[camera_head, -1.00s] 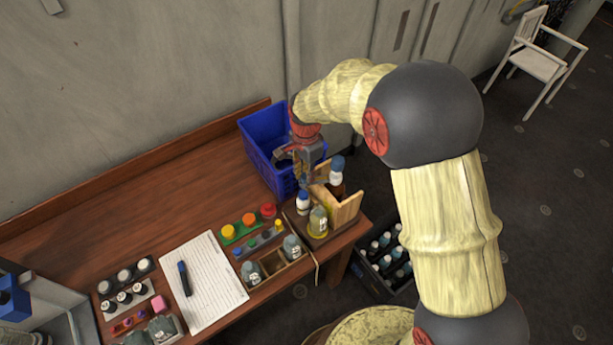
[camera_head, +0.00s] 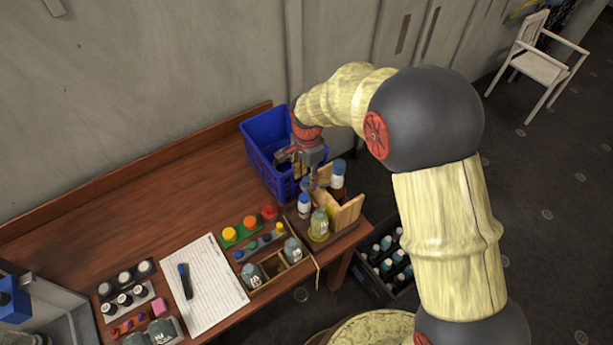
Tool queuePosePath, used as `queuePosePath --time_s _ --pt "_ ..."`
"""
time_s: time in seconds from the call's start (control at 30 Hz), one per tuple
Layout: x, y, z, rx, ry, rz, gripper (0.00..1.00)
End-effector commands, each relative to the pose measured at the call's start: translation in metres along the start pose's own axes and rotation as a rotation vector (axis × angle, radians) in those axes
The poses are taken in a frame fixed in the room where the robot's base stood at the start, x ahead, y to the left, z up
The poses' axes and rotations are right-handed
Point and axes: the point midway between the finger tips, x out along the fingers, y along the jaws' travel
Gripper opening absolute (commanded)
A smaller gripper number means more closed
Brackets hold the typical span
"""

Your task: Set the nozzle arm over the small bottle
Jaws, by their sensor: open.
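A wooden stand (camera_head: 347,217) at the table's right end holds several bottles. A small white bottle with a blue cap (camera_head: 304,207) stands at its left. A squat clear bottle with yellowish contents (camera_head: 319,226) stands in front. A taller brown bottle with a pale blue and white top (camera_head: 338,182) stands behind, beside the wooden uprights. My gripper (camera_head: 312,177) is open, pointing down just above the back left of the stand, close to the bottles. Its fingertips are small and partly lost among the bottle tops. I cannot make out the nozzle arm clearly.
A blue crate (camera_head: 259,156) stands directly behind and left of my gripper. Coloured jars (camera_head: 249,221), a compartment box (camera_head: 293,256) and a paper sheet with a pen (camera_head: 213,287) lie left. A crate of bottles (camera_head: 388,265) is on the floor. The table's back left is bare.

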Motion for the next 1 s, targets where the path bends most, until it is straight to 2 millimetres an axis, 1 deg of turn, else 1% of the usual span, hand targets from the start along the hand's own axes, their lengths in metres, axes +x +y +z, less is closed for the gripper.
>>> queuePosePath --time_s 0.17,0.27,0.37,0.5,0.7,0.83,1.0 --pt "-0.003 0.0 0.0 0.0 0.0 0.0 0.4" --pt "-0.012 -0.001 0.0 0.0 0.0 -0.001 0.4" --pt "-0.029 -0.001 0.0 0.0 0.001 -0.003 0.4" --pt "-0.058 -0.001 0.0 0.0 0.001 -0.004 0.4" --pt "-0.095 -0.001 0.0 0.0 0.001 -0.002 0.4" --pt "-0.11 -0.001 0.0 0.0 0.001 -0.002 0.4" --pt "-0.119 0.0 0.0 0.0 0.0 0.001 0.4"
